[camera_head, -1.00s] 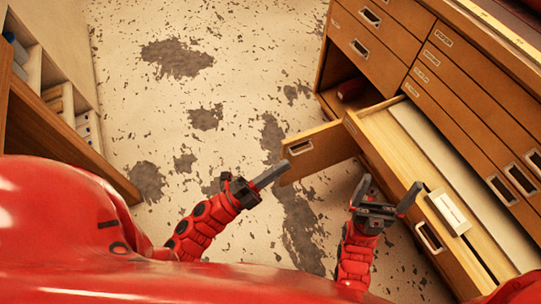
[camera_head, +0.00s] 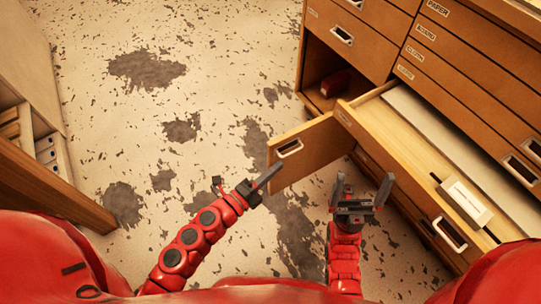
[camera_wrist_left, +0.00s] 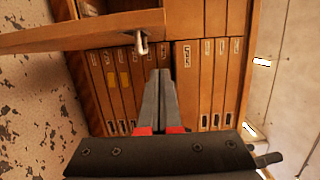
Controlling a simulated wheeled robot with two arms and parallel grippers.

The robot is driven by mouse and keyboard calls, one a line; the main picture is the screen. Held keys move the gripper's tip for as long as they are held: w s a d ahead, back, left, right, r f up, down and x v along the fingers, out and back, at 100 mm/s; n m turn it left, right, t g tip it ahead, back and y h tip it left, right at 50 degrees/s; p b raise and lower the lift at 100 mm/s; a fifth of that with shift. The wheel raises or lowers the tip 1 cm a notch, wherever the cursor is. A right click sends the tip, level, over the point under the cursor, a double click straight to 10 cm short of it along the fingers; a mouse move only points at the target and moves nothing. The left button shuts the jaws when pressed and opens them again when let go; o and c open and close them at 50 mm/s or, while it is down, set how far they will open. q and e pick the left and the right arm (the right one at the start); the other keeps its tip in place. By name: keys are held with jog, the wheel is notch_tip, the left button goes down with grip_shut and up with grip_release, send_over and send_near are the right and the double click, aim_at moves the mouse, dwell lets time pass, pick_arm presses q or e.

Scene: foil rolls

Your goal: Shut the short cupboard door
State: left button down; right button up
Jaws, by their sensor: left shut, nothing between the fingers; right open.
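The short cupboard door (camera_head: 308,155) stands open in the head view, jutting left from the wooden cabinet, with a metal handle (camera_head: 289,148) near its free end. My left gripper (camera_head: 280,168) is shut and empty, its tip overlapping the door's lower free end; I cannot tell if it touches. In the left wrist view the shut fingers (camera_wrist_left: 160,75) point at drawer fronts, just below a wooden panel (camera_wrist_left: 80,32) with a metal handle (camera_wrist_left: 142,42), apparently the door. My right gripper (camera_head: 362,188) is open and empty, in front of the cabinet, right of the door.
A red object (camera_head: 336,83) lies inside the open cupboard (camera_head: 318,65). Another shelf unit (camera_head: 45,190) stands at the left. The floor between is clear.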

aim_at(270, 155)
pick_arm(q)
jog(key=w, duration=0.2)
jog(key=w+a, duration=0.1)
jog(key=w, duration=0.1)
jog(key=shift+w+a+b, duration=0.1)
jog(key=shift+w+b, duration=0.2)
jog(key=shift+b, duration=0.1)
